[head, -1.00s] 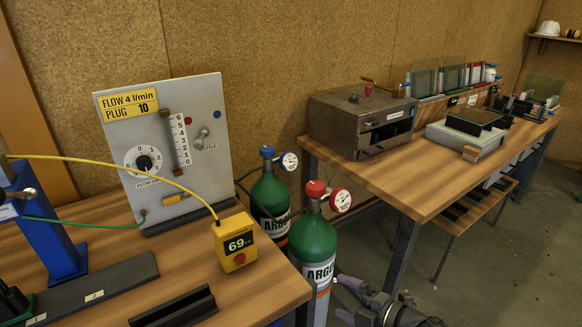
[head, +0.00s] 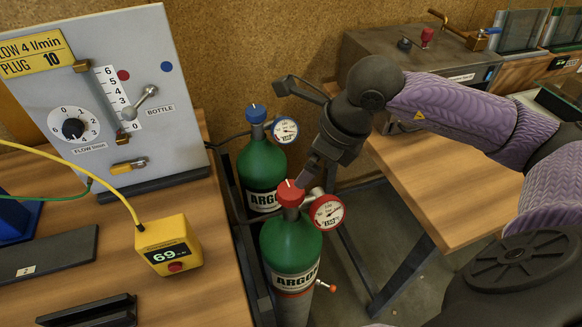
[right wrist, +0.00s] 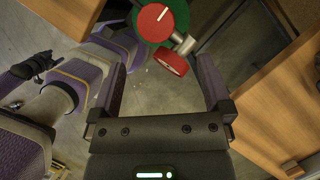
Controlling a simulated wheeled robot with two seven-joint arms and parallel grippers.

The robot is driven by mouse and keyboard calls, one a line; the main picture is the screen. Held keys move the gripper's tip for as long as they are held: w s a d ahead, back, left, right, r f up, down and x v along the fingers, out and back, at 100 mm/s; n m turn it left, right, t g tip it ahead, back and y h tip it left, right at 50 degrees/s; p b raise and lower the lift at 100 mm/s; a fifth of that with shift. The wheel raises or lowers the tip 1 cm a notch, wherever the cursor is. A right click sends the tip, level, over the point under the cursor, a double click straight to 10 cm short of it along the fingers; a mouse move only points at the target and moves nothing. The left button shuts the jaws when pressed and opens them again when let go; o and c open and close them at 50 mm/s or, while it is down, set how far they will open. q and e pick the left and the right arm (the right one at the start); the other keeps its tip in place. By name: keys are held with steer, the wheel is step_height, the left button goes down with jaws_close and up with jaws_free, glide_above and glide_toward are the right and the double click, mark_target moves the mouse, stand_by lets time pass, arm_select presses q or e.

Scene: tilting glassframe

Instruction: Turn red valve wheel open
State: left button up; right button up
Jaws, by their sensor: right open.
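The red valve wheel (head: 291,193) sits on top of the front green argon bottle (head: 291,246), beside a red-rimmed gauge (head: 327,212). A white line marks its top. In the right wrist view the red wheel (right wrist: 154,20) lies beyond and between the fingertips, with the red gauge body below it. My right gripper (head: 290,128) is open and empty, above the wheel; one finger overlaps the wheel's edge in the head view, and contact cannot be told. A dark shape that looks like my left gripper (right wrist: 35,65) shows at the left of the right wrist view, its jaws unclear.
A rear green bottle (head: 262,165) with a blue wheel (head: 256,113) stands close behind. The flow panel (head: 108,90) and yellow meter (head: 168,245) are on the left bench. The right bench (head: 425,190) edge is close to my right arm.

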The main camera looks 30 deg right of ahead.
mark_target(291, 190)
steer(key=x, duration=0.5)
steer(key=b+x, duration=0.1)
steer(key=x, duration=0.2)
steer(key=shift+s+a, duration=0.15)
steer(key=shift+a, duration=0.1)
steer(key=shift+a+f, duration=0.15)
steer(key=shift+f, duration=0.3)
arm_select(q)
steer(key=shift+a+f, duration=0.6)
steer(key=shift+a, duration=0.1)
arm_select(e)
steer(key=shift+c, duration=0.7)
steer(key=c, duration=1)
arm_select(q)
steer(key=shift+s+d, duration=0.1)
